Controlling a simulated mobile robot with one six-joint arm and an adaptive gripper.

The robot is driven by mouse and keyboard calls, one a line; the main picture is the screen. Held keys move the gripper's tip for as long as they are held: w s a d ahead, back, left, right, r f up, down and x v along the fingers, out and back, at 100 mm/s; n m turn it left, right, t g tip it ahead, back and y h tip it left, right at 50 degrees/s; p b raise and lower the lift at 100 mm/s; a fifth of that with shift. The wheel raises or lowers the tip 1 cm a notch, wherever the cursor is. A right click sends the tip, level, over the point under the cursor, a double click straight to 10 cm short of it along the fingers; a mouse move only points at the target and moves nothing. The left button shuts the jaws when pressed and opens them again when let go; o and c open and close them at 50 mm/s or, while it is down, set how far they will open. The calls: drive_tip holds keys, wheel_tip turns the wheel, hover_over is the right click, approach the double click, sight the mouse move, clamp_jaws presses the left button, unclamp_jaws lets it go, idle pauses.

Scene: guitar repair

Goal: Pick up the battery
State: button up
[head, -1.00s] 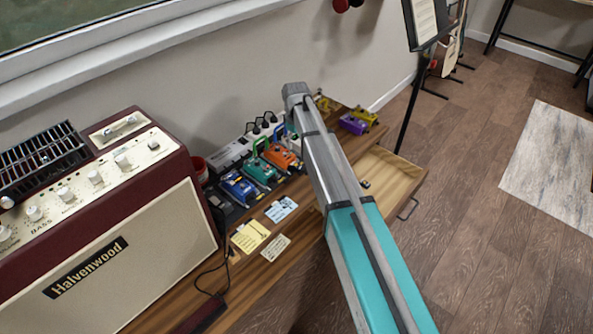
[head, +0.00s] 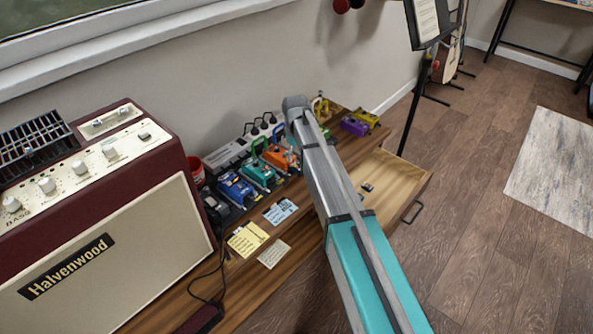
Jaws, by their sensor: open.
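A small dark object (head: 368,187) lies in the open wooden drawer (head: 394,182). It may be the battery, but it is too small to be sure. My arm crosses the middle of the head view, over the table and beside the drawer's left side. My gripper does not show; the far end of the arm is hidden behind its own links. Part of the drawer's inside is hidden behind my arm.
A large amplifier (head: 120,250) fills the left. A music stand (head: 412,100) rises behind the drawer.

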sight(296, 166)
idle(0.3)
drive_tip(key=shift+s+f+b, duration=0.2)
drive_tip(key=shift+f+b, duration=2.4)
clamp_jaws()
